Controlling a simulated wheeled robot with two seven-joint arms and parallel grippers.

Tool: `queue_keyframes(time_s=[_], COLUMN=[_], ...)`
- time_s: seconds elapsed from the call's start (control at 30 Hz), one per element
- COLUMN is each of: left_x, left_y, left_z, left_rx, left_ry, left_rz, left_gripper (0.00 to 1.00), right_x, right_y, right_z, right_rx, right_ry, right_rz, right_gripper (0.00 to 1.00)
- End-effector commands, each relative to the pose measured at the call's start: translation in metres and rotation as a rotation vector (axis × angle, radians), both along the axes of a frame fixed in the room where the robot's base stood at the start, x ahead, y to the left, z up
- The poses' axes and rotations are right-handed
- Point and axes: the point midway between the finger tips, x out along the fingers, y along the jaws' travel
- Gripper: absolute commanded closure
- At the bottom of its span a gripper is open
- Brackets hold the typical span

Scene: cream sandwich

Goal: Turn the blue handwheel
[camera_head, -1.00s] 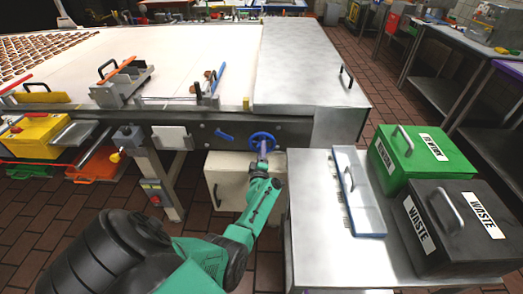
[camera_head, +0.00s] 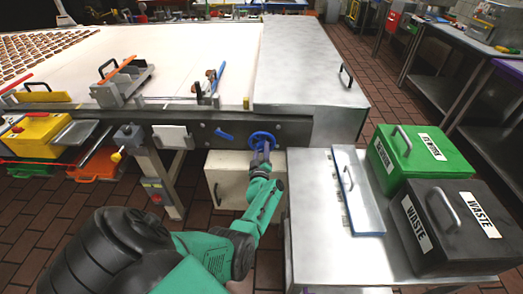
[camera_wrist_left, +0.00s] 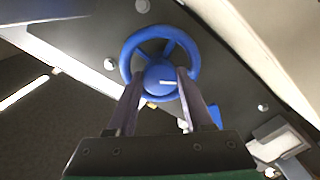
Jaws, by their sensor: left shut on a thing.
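The blue handwheel (camera_head: 263,137) is on the side of the conveyor, above a cream cabinet. It shows larger in the left wrist view (camera_wrist_left: 160,62), with its rim, spokes and round hub. My left gripper (camera_head: 262,153) reaches it from below. In the left wrist view my left gripper (camera_wrist_left: 160,82) has one finger on each side of the hub, and it is shut on the handwheel there. The fingertips overlap the hub's lower part. My right gripper is not in view.
A blue lever (camera_head: 225,135) sits left of the handwheel. The cream cabinet (camera_head: 228,178) is below. A metal table (camera_head: 330,240) with a green bin (camera_head: 408,158) and a black waste bin (camera_head: 455,225) stands to the right. Brick floor shows at the left.

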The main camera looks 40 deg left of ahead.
Motion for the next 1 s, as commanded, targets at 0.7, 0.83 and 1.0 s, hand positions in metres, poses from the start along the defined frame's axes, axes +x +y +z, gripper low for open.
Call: queue_keyframes(time_s=[0.7,0.83,1.0], left_x=[0.0,-0.007,-0.035], left_y=[0.0,-0.006,-0.027], left_z=[0.0,0.003,0.007], left_rx=[0.0,-0.001,-0.003], left_ry=[0.001,0.001,0.005], left_rz=[0.001,0.0,-0.001], left_gripper=[0.19,0.19,0.19], right_x=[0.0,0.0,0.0], right_y=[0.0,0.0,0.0], right_z=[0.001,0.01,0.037], right_rx=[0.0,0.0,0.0], right_ry=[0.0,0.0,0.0], right_rz=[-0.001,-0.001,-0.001], right_gripper=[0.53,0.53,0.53])
